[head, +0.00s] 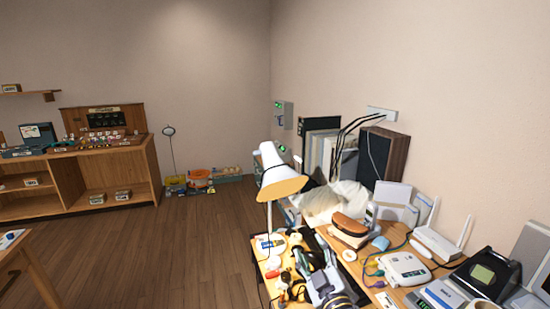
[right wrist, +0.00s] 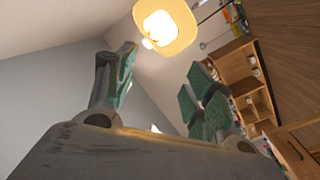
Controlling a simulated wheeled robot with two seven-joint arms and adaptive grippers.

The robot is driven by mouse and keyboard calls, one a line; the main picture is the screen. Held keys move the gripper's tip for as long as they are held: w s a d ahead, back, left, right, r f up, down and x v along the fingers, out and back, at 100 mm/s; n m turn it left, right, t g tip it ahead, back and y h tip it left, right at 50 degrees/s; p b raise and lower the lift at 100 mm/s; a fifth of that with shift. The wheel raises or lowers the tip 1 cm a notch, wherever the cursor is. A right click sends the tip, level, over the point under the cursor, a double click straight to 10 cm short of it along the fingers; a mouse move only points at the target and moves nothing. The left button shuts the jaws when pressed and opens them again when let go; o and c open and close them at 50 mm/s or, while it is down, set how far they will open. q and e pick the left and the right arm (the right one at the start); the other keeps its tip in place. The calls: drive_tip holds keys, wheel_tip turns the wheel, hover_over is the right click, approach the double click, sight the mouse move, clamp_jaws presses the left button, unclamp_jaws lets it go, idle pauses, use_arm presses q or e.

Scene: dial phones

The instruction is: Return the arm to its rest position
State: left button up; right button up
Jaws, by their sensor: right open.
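My right gripper (head: 318,278) shows low in the head view, over the front part of the cluttered workbench. In the right wrist view its two green-padded fingers (right wrist: 160,95) stand wide apart, with nothing between them. The white desk lamp (head: 280,172) stands just behind the gripper in the head view. Its lit shade (right wrist: 165,25) shows above the fingers in the right wrist view. My left gripper is not in view.
The workbench is crowded with a brown-topped case (head: 350,225), a white router (head: 440,243), a white device (head: 404,269) and a black speaker (head: 382,157). A wooden shelf unit (head: 80,178) stands at the far left. The wooden floor (head: 165,250) between is clear.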

drive_tip(key=s+d+f+m+g+h, duration=0.5)
drive_tip(key=d+f, duration=0.3)
drive_tip(key=f, duration=0.5)
drive_tip(key=s+d+f+m+g+y, duration=0.1)
drive_tip(key=s+d+f+m+g, duration=0.1)
drive_tip(key=s+f+g, duration=0.55)
drive_tip(key=s+d+f+m+g+y, duration=0.15)
drive_tip(key=s+f, duration=0.25)
drive_tip(key=s, duration=0.7)
wheel_tip(320, 180, down, 33)
drive_tip(key=s+d+g+h, duration=0.1)
drive_tip(key=s+d+g, duration=0.1)
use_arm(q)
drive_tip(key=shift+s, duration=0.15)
use_arm(e)
drive_tip(key=s+d+f, duration=0.3)
drive_tip(key=s+f, duration=0.6)
drive_tip(key=s, duration=0.1)
drive_tip(key=s+d+f+n, duration=0.1)
drive_tip(key=s+d+f, duration=0.2)
drive_tip(key=s+f, duration=0.7)
drive_tip(key=shift+s+d+g, duration=0.35)
drive_tip(key=shift+s+g, duration=0.05)
drive_tip(key=shift+s, duration=0.05)
